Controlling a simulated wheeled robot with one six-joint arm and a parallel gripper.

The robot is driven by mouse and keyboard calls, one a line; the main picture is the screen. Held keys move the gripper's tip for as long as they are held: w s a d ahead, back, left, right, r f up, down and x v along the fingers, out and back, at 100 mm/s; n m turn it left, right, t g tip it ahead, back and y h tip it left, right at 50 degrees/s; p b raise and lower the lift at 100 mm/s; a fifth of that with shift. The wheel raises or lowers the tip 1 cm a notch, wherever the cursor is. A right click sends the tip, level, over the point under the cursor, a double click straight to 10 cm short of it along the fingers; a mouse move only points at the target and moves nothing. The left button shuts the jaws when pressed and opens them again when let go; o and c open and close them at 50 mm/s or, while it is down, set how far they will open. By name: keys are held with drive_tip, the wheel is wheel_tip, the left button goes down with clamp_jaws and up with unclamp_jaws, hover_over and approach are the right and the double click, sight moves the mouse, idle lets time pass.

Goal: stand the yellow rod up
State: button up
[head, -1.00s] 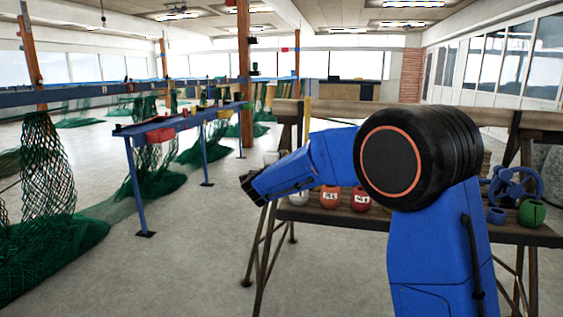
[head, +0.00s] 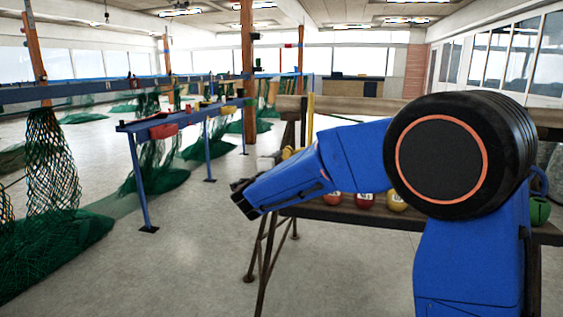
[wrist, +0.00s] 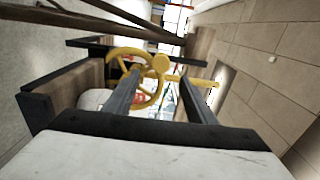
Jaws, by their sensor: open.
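A yellow wheel (wrist: 122,64) with spokes and a round hub shows beyond my fingers in the wrist view. A yellow rod (wrist: 200,82) runs from behind it toward the right of that tilted picture. In the head view a thin yellow rod (head: 310,118) looks upright above the bench; I cannot tell for sure that it is the same one. My gripper (wrist: 160,76) is open, its two dark fingers apart with nothing held between them. The wheel lies partly behind the left finger. In the head view my gripper (head: 240,197) is left of the bench.
A wooden trestle bench (head: 325,212) carries red and yellow round floats (head: 364,201) and a green one (head: 539,211). A blue table (head: 180,119) stands at the left, with green nets (head: 45,245) around it. The grey floor between is clear.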

drive_tip(key=v, duration=0.8)
drive_tip(key=shift+s, duration=0.2)
drive_tip(key=s+d+f+m+g+h, duration=0.1)
drive_tip(key=s+d+m+g, duration=0.15)
drive_tip(key=d+m, duration=0.4)
drive_tip(key=s+d+m+g+h, duration=0.2)
drive_tip(key=s+d+m, duration=0.15)
drive_tip(key=d, duration=0.55)
drive_tip(key=s+d+f+m+g+y, duration=0.1)
drive_tip(key=s+d+f+m+g, duration=0.25)
drive_tip(key=s+d+m, duration=0.5)
drive_tip(key=s+d+f+m+g, duration=0.35)
drive_tip(key=s+d+m, duration=0.35)
drive_tip(key=s+m, duration=0.3)
drive_tip(key=s+a+f+m+y, duration=0.2)
drive_tip(key=s+f+m+y, duration=0.1)
drive_tip(key=s+m, duration=0.6)
drive_tip(key=s+a+f+m+y, duration=0.2)
drive_tip(key=s+f+m+y, duration=0.2)
drive_tip(key=s+m, duration=0.5)
drive_tip(key=m+g, duration=0.1)
drive_tip(key=m, duration=0.3)
drive_tip(key=shift+s+f+y, duration=0.25)
drive_tip(key=shift+s+y, duration=0.05)
drive_tip(key=shift+s, duration=0.1)
